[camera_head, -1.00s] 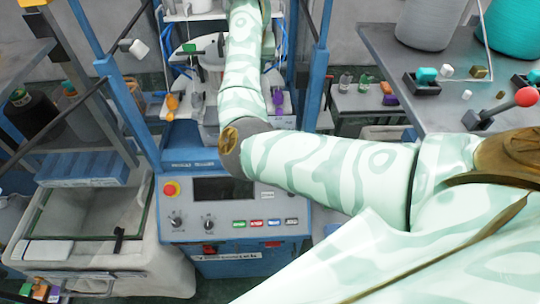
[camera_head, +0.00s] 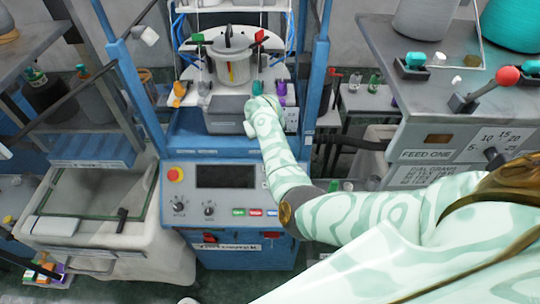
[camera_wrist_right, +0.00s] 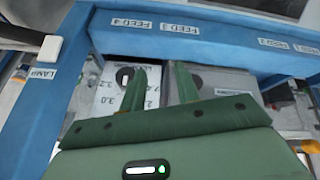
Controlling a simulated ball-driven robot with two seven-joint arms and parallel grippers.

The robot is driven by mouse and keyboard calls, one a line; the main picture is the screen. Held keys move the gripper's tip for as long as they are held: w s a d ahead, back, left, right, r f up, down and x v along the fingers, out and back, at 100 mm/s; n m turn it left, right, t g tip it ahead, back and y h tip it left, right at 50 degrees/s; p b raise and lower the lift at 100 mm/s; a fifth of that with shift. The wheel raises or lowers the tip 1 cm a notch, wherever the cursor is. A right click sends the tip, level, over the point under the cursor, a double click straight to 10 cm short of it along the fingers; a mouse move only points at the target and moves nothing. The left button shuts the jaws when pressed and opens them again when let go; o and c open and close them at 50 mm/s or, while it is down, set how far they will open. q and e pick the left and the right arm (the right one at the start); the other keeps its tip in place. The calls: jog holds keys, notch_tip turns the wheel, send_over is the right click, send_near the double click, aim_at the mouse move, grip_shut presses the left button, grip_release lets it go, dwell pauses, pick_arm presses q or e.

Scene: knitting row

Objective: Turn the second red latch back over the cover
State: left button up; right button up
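The grey round cover (camera_head: 228,48) sits on the blue-framed machine in the head view. A red-tipped latch (camera_head: 261,37) sticks up at its right side, and a green-tipped piece (camera_head: 197,39) stands at its left. My right arm reaches in from the right, its hand (camera_head: 264,112) in front of the machine's grey front block, below and right of the cover. In the right wrist view my right gripper (camera_wrist_right: 161,70) has two green fingers apart with nothing between them. No latch shows in that view. My left gripper is not in view.
The control panel (camera_head: 225,176) lies below the cover. Blue uprights (camera_head: 316,90) flank the machine. Orange (camera_head: 179,92) and purple (camera_head: 282,92) pieces stand beside the block. The wrist view shows a white scale plate (camera_wrist_right: 112,92) and a blue beam (camera_wrist_right: 200,40).

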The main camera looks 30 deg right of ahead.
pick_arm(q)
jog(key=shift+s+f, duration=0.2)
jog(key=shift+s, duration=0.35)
pick_arm(e)
jog(key=s+a+f, duration=0.1)
jog(key=s+f, duration=0.2)
jog(key=f, duration=0.2)
jog(key=shift+s+f+n, duration=0.2)
jog(key=shift+f+n, duration=0.1)
jog(key=shift+n, duration=0.1)
